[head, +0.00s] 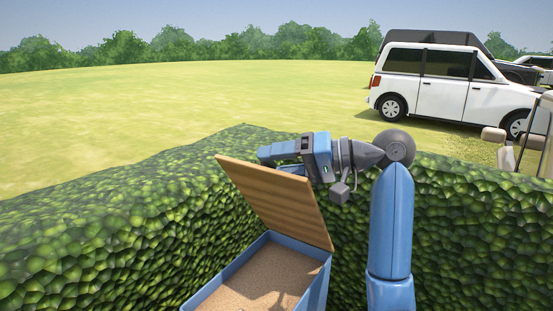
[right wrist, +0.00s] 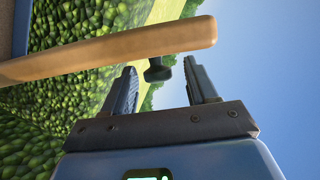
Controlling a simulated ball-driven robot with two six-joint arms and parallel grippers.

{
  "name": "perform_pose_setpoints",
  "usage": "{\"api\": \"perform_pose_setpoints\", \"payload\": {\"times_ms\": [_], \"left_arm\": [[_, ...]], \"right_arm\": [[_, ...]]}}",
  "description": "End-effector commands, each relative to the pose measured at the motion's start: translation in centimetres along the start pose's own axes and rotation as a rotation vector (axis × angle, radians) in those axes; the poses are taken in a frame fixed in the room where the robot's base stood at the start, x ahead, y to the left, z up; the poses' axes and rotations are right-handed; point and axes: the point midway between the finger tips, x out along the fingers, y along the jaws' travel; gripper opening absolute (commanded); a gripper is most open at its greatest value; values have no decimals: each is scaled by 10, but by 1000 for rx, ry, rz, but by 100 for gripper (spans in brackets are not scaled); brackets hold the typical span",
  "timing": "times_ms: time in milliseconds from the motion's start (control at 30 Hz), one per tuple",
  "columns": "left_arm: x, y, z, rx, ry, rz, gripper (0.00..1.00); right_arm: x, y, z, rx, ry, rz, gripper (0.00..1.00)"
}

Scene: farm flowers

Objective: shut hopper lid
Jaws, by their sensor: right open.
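The hopper (head: 312,290) is a blue box full of tan grain (head: 265,278), at the bottom of the head view. Its wooden lid (head: 275,200) stands open, tilted up and leaning to the left. My right gripper (head: 268,153) is behind the lid's upper part in the head view, and the lid hides part of it. In the right wrist view the lid's edge (right wrist: 110,50) crosses close in front of the fingers. The right gripper (right wrist: 160,88) is open there with nothing between its fingers. I cannot tell whether it touches the lid. My left gripper is not in view.
A green hedge (head: 110,225) surrounds the hopper on the left, behind and on the right. A white car (head: 440,85) and other vehicles stand on the grass (head: 200,95) at the back right. The air above the hopper's grain is clear.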

Motion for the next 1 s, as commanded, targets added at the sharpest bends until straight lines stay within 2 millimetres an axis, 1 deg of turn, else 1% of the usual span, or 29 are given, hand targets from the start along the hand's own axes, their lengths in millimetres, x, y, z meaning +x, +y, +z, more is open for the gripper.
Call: {"api": "perform_pose_setpoints", "payload": {"times_ms": [100, 333, 367, 700, 733, 1000], "left_arm": [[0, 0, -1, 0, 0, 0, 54], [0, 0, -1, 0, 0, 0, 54], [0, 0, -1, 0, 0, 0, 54], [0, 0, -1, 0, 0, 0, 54], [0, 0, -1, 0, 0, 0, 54], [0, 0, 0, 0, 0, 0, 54]], "right_arm": [[3, 0, 0, 0, 0, 0, 58], [3, 0, 0, 0, 0, 0, 58], [3, 0, 0, 0, 0, 0, 55], [3, 0, 0, -1, 0, 0, 2], [3, 0, 0, -1, 0, 0, 0], [5, 0, 1, -5, 0, 2, 0]]}}
